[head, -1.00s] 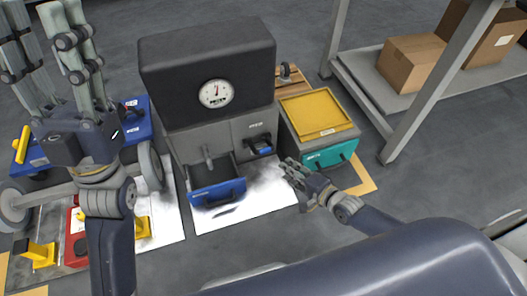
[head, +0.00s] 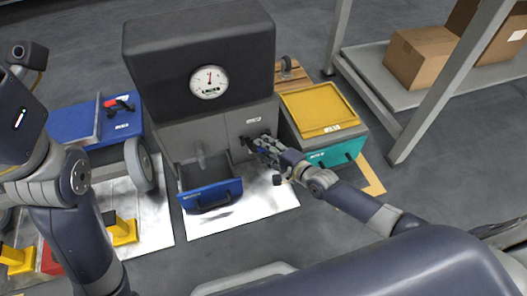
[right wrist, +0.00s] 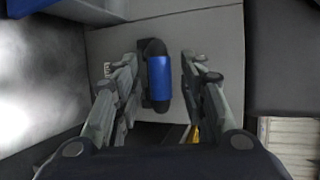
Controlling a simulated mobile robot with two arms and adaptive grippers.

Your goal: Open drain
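The dark-topped grey machine (head: 195,75) with a round gauge stands in front of me. A handle with a blue grip and black ends (right wrist: 160,80) is on its lower right front panel, which I take for the drain handle. My right gripper (head: 262,145) is at this handle and mostly hides it in the head view. In the right wrist view my right gripper (right wrist: 160,75) is open, with one finger on each side of the blue grip. Gaps show on both sides. My left arm is at the left; its fingers are out of view.
A blue drawer (head: 212,195) sticks out of the machine, left of my right gripper. A teal box with a yellow lid (head: 320,110) stands close on the right. A blue cart (head: 85,125) is at the left. A shelf with cardboard boxes (head: 425,58) is at the back right.

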